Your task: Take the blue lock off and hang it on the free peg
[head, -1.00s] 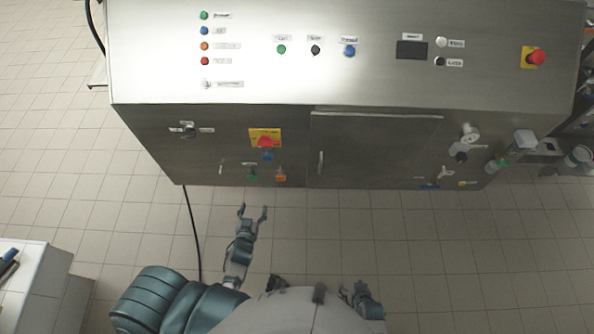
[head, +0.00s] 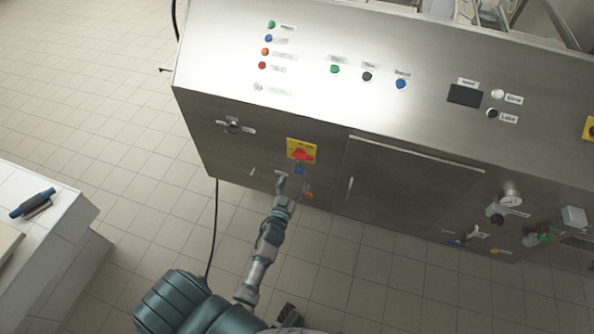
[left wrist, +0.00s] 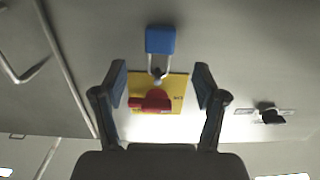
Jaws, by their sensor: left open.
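The blue lock (head: 299,171) hangs below the red switch (head: 301,154) on its yellow plate (head: 291,145). In the left wrist view the picture is turned over: the blue lock (left wrist: 160,40) shows above the red switch (left wrist: 154,101), its shackle at the switch. My left gripper (head: 292,184) is open and empty in front of the panel, just below the lock. Its two fingers (left wrist: 160,85) stand apart on either side of the switch in the wrist view; the lock lies beyond them. A small pale peg (head: 252,171) with nothing visible on it is to the left. My right gripper is out of view.
An orange lock (head: 308,194) hangs close to the right of my left gripper. A cabinet door with a handle (head: 350,188) is further right, and a black knob (head: 232,127) is at upper left. A white counter (head: 75,211) stands at left.

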